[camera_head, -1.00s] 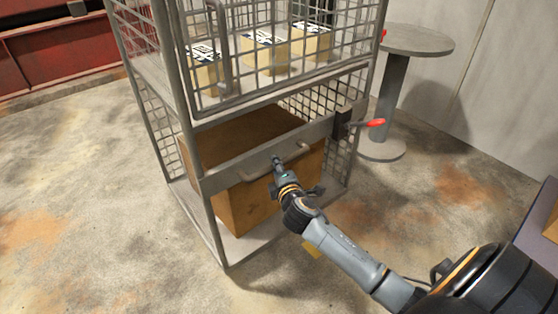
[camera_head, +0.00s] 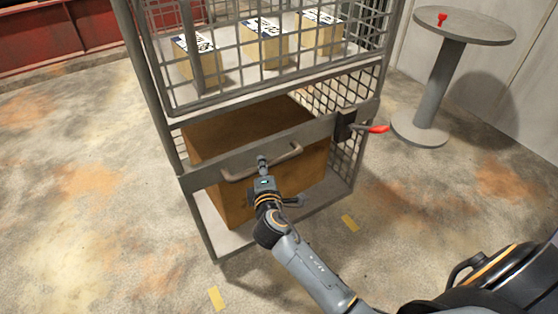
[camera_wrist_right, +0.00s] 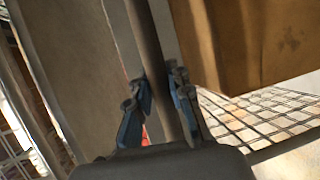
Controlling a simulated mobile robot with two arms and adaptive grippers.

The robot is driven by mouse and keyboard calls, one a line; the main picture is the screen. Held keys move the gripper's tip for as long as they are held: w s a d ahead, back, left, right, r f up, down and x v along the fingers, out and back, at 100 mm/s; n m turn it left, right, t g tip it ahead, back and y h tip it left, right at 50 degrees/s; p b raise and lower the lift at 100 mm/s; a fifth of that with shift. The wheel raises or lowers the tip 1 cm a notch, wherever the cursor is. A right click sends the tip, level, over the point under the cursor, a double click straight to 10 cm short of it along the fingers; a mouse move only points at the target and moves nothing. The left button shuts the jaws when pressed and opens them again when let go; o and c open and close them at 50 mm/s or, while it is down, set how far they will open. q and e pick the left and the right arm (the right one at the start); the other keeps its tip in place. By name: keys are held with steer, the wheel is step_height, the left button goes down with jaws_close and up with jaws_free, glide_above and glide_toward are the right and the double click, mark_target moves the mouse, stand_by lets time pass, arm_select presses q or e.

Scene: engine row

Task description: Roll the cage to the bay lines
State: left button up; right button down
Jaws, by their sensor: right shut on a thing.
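The grey wire cage (camera_head: 185,110) stands upright in front of me, with a bar (camera_head: 212,176) and a curved handle (camera_head: 290,155) across its front. My right gripper (camera_head: 263,165) is shut on the handle, near its middle. In the right wrist view the handle (camera_wrist_right: 150,40) runs between the blue-padded fingers (camera_wrist_right: 158,100). Small boxes (camera_head: 268,45) stand on the upper shelf and a large brown carton (camera_head: 235,205) sits at the bottom. Yellow floor marks (camera_head: 216,298) and (camera_head: 350,223) show near the cage. My left gripper is not in view.
A round grey pedestal table (camera_head: 465,28) with a small red object (camera_head: 442,18) stands at the right by the wall. A red-handled lever (camera_head: 378,129) sticks out from the cage's right side. Open concrete floor (camera_head: 70,200) lies at the left.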

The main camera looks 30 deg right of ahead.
mark_target(253, 171)
steer(key=shift+a+r, duration=0.1)
steer(key=shift+a, duration=1.4)
steer(key=c, duration=1.2)
jaws_free()
steer(key=shift+s+a, duration=0.1)
steer(key=shift+s, duration=0.25)
steer(key=v, duration=1.1)
steer(key=shift+s+a, duration=0.1)
